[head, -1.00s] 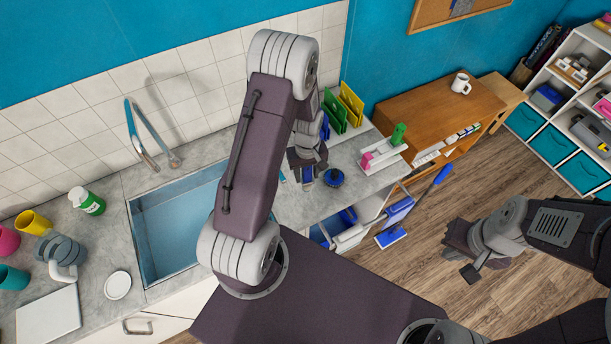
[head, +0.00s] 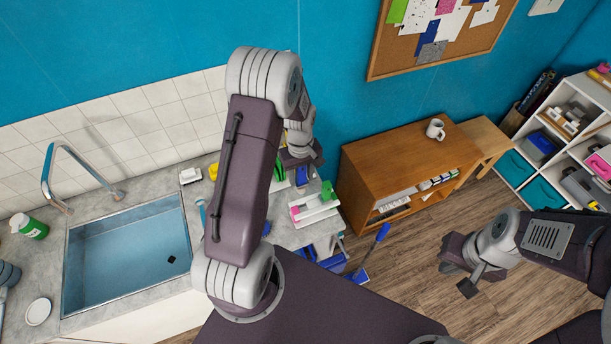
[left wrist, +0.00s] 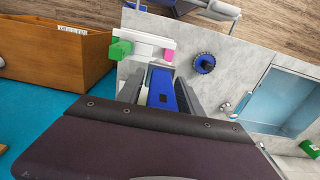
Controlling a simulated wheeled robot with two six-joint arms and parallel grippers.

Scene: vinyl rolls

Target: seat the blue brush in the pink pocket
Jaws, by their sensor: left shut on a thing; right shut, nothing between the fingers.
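My left gripper (head: 301,163) is shut on the blue brush (left wrist: 163,90), seen in the left wrist view as a blue block with a small dark slot; a bit of blue shows below the fingers in the head view (head: 301,178). The white rack (head: 318,210) stands on the counter with the pink pocket (head: 295,212) at one end and a green pocket (head: 327,188) at the other. In the left wrist view the pink pocket (left wrist: 169,56) lies just beyond the brush, apparently apart from it. My right gripper (head: 463,274) is shut and empty above the floor.
The sink (head: 128,250) is at left. Green and yellow holders are partly hidden behind my left arm. A wooden cabinet (head: 400,165) stands right of the counter; a blue-handled tool (head: 372,250) leans below.

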